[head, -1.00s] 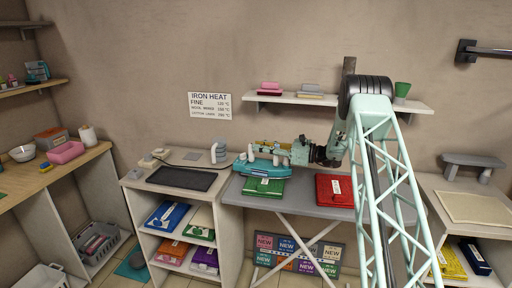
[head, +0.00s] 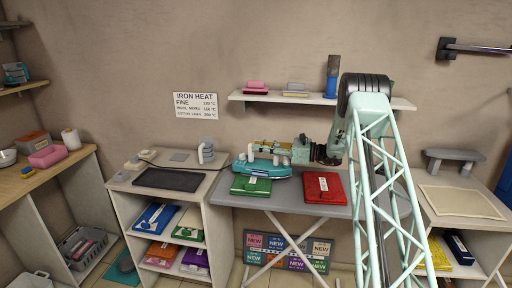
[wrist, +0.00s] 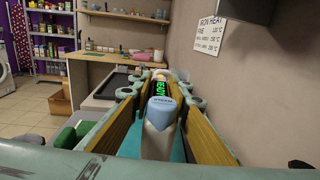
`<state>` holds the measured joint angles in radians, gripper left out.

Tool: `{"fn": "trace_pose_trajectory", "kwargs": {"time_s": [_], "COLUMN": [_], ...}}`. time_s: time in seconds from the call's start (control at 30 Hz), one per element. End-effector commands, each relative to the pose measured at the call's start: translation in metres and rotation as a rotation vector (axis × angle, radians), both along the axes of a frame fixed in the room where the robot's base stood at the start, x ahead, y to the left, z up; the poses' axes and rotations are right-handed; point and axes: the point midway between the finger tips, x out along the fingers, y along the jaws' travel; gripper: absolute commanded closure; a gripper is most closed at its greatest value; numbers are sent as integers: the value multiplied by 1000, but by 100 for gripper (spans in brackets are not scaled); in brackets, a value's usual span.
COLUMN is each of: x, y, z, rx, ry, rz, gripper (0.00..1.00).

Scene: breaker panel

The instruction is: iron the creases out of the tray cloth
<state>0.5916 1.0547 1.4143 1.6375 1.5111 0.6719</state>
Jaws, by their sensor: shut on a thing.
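My gripper (head: 268,147) is shut on the handle of a teal iron (head: 263,169). In the wrist view the pale handle with its blue steam button (wrist: 162,108) sits between the two wood-coloured finger pads, and a green READY display (wrist: 161,88) is lit. The iron is at the back left of the grey ironing board (head: 290,202), just behind a folded green cloth (head: 250,187); I cannot tell whether it touches the board. A flat cream cloth (head: 462,201) lies on the right-hand counter; it may be the tray cloth. Its creases are too small to make out.
A folded red cloth (head: 323,187) lies on the board, right of the green one. A dark rest mat (head: 170,180) is on the left counter. A wall shelf (head: 318,100) hangs above the board. A small grey stand (head: 450,158) is behind the cream cloth.

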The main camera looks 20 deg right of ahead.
Motion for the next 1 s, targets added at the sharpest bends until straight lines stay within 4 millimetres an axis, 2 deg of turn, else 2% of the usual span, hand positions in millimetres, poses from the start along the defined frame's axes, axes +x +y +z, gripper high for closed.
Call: {"fn": "trace_pose_trajectory", "kwargs": {"time_s": [0.2,0.67,1.0], "x": [-4,-4,-4], "y": [-7,-8,-7], "z": [3,5,17], "rx": [1,1,1], "ry": [-3,-6,-6], "rz": [0,0,0], "gripper": [100,100,100]}}
